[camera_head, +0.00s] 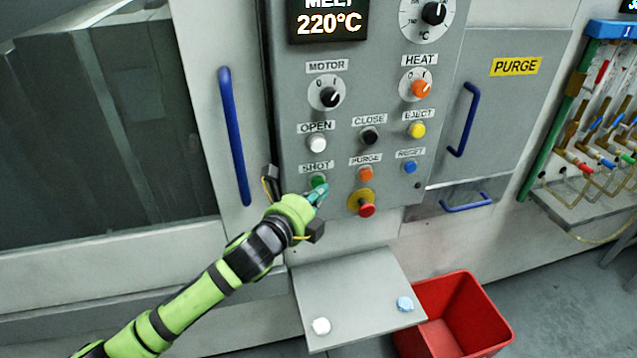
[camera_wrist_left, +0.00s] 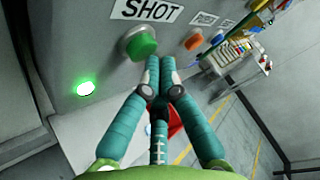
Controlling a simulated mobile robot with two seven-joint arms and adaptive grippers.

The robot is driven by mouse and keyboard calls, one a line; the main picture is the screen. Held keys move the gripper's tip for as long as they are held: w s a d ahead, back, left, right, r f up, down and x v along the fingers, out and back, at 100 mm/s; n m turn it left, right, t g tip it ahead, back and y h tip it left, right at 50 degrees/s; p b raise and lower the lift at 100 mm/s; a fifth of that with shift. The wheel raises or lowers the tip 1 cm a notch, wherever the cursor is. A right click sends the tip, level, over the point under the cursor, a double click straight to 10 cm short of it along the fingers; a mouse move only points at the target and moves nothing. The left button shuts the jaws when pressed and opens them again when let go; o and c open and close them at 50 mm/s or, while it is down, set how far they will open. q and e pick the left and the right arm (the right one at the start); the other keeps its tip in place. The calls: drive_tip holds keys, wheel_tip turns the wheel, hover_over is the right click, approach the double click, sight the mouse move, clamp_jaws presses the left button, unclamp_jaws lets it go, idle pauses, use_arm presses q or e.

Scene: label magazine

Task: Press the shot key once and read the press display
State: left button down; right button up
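The green shot key (camera_head: 318,180) sits under the SHOT label on the grey control panel, left column. It also shows in the left wrist view (camera_wrist_left: 142,43), with its round cap standing out from the panel. My left gripper (camera_head: 319,192) is at the key's lower edge in the head view. In the left wrist view its teal fingers (camera_wrist_left: 156,82) are drawn together with nothing between them, tips just below the key; I cannot tell whether they touch it. The display (camera_head: 328,22) reads 220°C under a partly cut-off MELT line. My right gripper is not in view.
An orange purge key (camera_head: 365,174) and a red emergency knob (camera_head: 366,209) sit right of the shot key. A lit green lamp (camera_wrist_left: 85,88) shows near it. Below are a grey shelf (camera_head: 360,300) and a red bin (camera_head: 465,310). A blue handle (camera_head: 234,135) stands left.

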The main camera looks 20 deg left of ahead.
use_arm(q)
drive_tip(key=shift+w+a, duration=0.25)
drive_tip(key=shift+w, duration=0.1)
idle(0.9)
drive_tip(key=shift+s, duration=0.1)
drive_tip(key=shift+s+d+p, duration=0.45)
drive_tip(key=shift+s+p, duration=0.05)
drive_tip(key=shift+s, duration=0.15)
drive_tip(key=shift+d, duration=0.1)
drive_tip(key=s+d, duration=0.1)
drive_tip(key=s+p, duration=0.1)
drive_tip(key=s+d, duration=0.1)
drive_tip(key=s, duration=0.1)
drive_tip(key=shift+d, duration=0.35)
drive_tip(key=shift+f, duration=0.1)
idle(0.5)
